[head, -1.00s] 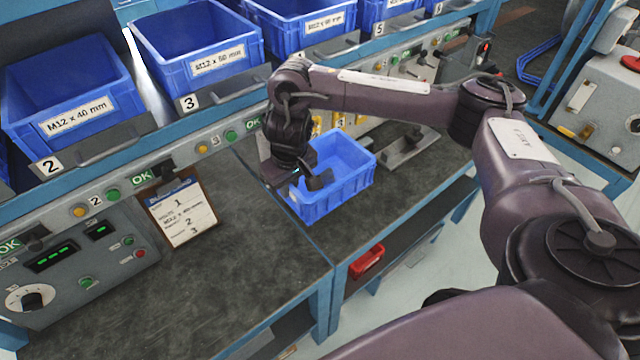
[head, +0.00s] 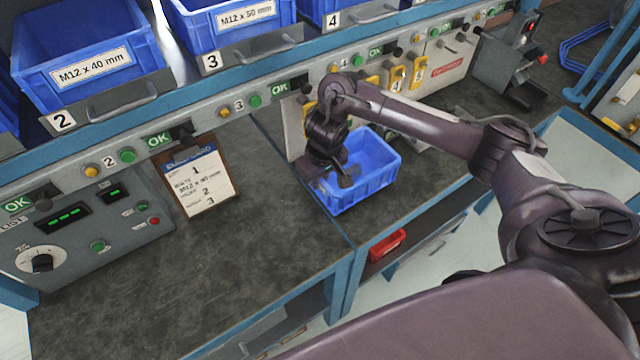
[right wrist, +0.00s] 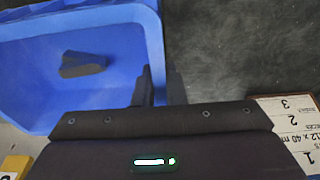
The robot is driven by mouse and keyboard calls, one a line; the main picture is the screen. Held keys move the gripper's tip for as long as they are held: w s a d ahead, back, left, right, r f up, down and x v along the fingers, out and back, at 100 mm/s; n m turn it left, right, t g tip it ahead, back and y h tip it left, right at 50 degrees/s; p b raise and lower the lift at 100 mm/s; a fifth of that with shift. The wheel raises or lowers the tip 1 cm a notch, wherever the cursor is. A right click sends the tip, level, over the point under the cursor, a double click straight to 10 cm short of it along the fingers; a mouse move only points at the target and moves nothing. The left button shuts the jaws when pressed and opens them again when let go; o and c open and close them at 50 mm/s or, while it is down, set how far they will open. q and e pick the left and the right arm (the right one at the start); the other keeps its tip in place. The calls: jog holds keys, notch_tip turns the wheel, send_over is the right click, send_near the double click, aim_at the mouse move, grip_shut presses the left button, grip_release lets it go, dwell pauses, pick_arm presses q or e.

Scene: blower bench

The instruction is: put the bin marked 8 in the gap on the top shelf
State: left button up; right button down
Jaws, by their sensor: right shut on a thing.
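A blue bin (head: 378,190) stands on the dark bench top, near its front edge. I can see no number on it from here. My right gripper (head: 338,180) is at the bin's left side, shut on its wall. In the right wrist view the fingers (right wrist: 155,88) straddle the rim of the same bin (right wrist: 35,75). A dark block-like thing (right wrist: 82,65) shows inside the bin; I cannot tell what it is. The gap on the top shelf is not in view. My left gripper is not in view.
A shelf with blue bins marked 2 (head: 85,55), 3 (head: 240,15) and 4 runs behind the bench. A clipboard card (head: 203,183) leans below it. A control box (head: 80,230) stands at left. The bench (head: 220,270) is clear at front. A red bin (head: 387,245) sits underneath.

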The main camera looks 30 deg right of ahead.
jog(key=shift+f, duration=0.8)
jog(key=c, duration=1.5)
grip_release()
jog(key=shift+f, duration=0.15)
jog(key=shift+r, duration=0.25)
jog(key=r+p, duration=0.2)
jog(key=r, duration=0.2)
jog(key=s+r+p, duration=0.1)
jog(key=r, duration=0.2)
jog(key=r+p, duration=0.2)
jog(key=r, duration=0.2)
jog(key=shift+s+r+p, duration=0.3)
jog(key=shift+s+r, duration=0.05)
jog(key=shift+s, duration=0.05)
jog(key=shift+s+f, duration=0.1)
